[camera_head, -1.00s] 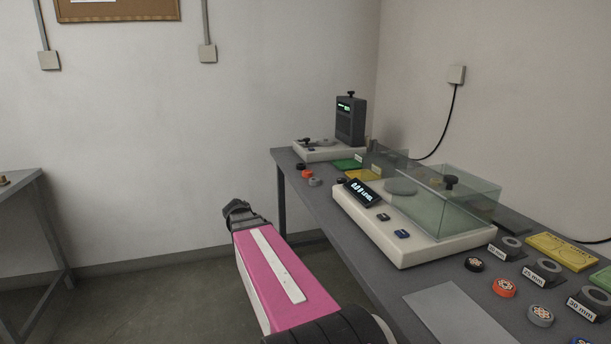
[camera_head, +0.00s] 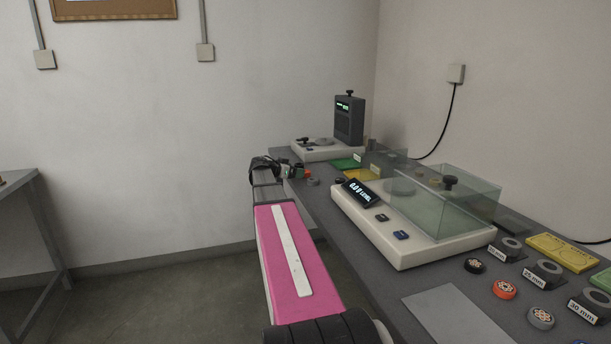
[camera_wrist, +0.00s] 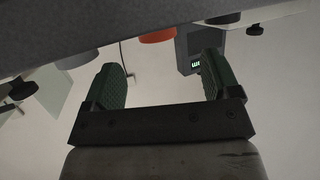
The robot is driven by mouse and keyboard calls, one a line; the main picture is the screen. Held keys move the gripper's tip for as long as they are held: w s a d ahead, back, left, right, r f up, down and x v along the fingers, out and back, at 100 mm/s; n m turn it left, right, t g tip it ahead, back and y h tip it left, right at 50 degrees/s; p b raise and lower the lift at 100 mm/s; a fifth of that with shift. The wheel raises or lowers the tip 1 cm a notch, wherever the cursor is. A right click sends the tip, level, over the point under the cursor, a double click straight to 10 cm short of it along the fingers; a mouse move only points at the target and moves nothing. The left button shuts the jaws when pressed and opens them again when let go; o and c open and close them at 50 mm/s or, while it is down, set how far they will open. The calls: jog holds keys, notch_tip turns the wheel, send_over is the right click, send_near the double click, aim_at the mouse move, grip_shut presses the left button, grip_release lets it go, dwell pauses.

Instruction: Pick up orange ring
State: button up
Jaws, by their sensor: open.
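A small orange ring (camera_head: 308,174) lies on the grey table (camera_head: 330,215) near its left edge. In the wrist view the orange ring (camera_wrist: 158,36) shows at the top, ahead of the gap between my fingers and apart from them. My gripper (camera_head: 292,169) is at the table's left edge beside the orange ring and partly covers it in the head view. In the wrist view my gripper (camera_wrist: 161,62) is open and empty, with two green pads. A grey ring (camera_head: 313,182) lies on the near side of the orange one.
A dark ring (camera_wrist: 224,18) lies on the far side of the orange ring. A white scale with a glass cover (camera_head: 450,205) stands to the right. A second orange disc (camera_head: 505,289) lies in the right foreground. A smaller device (camera_head: 325,152) stands at the back.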

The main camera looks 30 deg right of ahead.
aim_at(308, 171)
jog(key=shift+x, duration=2.7)
jog(key=shift+s, duration=0.1)
jog(key=c, duration=1)
